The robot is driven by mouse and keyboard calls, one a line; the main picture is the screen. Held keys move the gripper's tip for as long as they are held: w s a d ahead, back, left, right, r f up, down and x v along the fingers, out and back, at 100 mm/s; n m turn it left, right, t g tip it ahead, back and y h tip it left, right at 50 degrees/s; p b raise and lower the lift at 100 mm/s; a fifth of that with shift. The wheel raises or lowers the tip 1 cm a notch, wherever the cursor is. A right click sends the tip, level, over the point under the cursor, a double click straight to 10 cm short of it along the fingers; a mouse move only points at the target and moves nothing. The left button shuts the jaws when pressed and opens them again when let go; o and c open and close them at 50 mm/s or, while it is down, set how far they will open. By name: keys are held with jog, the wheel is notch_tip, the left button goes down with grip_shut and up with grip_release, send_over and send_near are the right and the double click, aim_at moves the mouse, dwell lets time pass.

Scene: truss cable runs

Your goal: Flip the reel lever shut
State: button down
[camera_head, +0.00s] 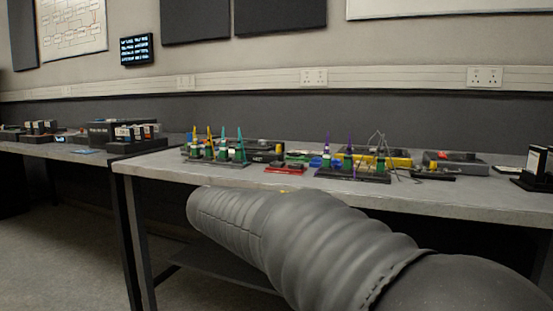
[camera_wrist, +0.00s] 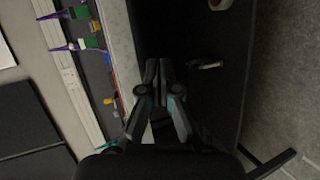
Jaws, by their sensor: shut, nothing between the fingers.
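My gripper (camera_wrist: 158,68) shows in the wrist view, its dark fingers together with nothing between them. It is off the edge of the workbench (camera_wrist: 122,45), over a dark area. I cannot make out a reel or its lever for certain in either view. A small pale piece (camera_wrist: 211,66) and a round pale part (camera_wrist: 220,4) show on the dark area to the right of the fingers; I cannot tell what they are. In the head view my grey sleeved arm crosses in front of the bench and the gripper itself is not distinguishable.
The workbench (camera_head: 450,200) carries racks with coloured cones (camera_head: 215,152), a rack with purple spikes (camera_head: 352,172), a red piece (camera_head: 285,169), a yellow case (camera_head: 375,160) and a grey case (camera_head: 455,163). A card holder (camera_head: 537,168) stands at the right end. The front strip is clear.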

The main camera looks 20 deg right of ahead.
jog(key=s+a+f+m+g+y, duration=0.15)
jog(key=s+f+y, duration=0.35)
jog(key=s+f, duration=0.55)
jog(key=s+a+f+m+y, duration=0.2)
jog(key=s+a+f+y, duration=0.1)
jog(key=s, duration=0.5)
jog(key=s+a+f+m+y, duration=0.2)
jog(key=s+a+f+y, duration=0.1)
jog(key=s, duration=0.6)
notch_tip(320, 180, down, 2)
jog(key=shift+s+a+f+m+y, duration=0.1)
jog(key=shift+s+a+m+y, duration=0.1)
jog(key=shift+a+m+y, duration=0.25)
jog(key=shift+d, duration=0.2)
